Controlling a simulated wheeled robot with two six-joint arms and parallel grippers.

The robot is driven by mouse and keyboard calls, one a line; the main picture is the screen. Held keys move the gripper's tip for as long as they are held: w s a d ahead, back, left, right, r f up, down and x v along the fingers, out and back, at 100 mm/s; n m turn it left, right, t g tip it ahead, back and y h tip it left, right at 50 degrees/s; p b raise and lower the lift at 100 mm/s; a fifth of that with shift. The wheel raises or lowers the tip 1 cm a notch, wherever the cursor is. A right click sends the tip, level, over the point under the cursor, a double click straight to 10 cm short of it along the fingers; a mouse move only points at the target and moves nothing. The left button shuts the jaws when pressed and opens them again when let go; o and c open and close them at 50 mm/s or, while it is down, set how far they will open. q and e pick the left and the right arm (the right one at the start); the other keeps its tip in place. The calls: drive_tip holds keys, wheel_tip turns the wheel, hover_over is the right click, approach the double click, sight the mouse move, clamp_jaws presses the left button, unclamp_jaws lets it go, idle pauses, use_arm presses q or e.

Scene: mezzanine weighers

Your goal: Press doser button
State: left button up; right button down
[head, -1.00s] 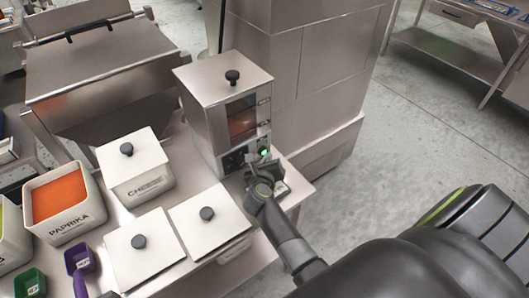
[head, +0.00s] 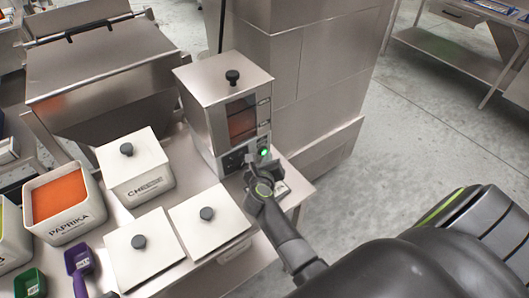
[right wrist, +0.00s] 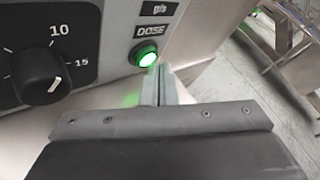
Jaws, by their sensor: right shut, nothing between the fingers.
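The doser (head: 222,105) is a steel box with a black-knobbed lid and a window showing orange-brown contents. Its green lit button (head: 264,152) is low on the front, and it also shows in the right wrist view (right wrist: 145,53) under a DOSE label. My right gripper (head: 252,168) is shut and empty in front of the doser's lower panel. In the right wrist view its fingertips (right wrist: 162,72) are just below and right of the button; I cannot tell whether they touch it. My left gripper is not in view.
A black dial (right wrist: 39,79) sits left of the button. White lidded bins (head: 136,170) and an open paprika bin (head: 62,205) stand on the steel table left of my right arm. A purple scoop (head: 79,262) lies at front left.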

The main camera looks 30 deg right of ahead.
drive_tip(key=shift+w, duration=0.2)
idle(0.5)
drive_tip(key=shift+w, duration=0.25)
drive_tip(key=shift+s, duration=0.45)
drive_tip(key=shift+s+p, duration=0.55)
drive_tip(key=shift+s+d+p, duration=0.2)
drive_tip(key=shift+s+p, duration=0.5)
drive_tip(key=shift+s, duration=1.75)
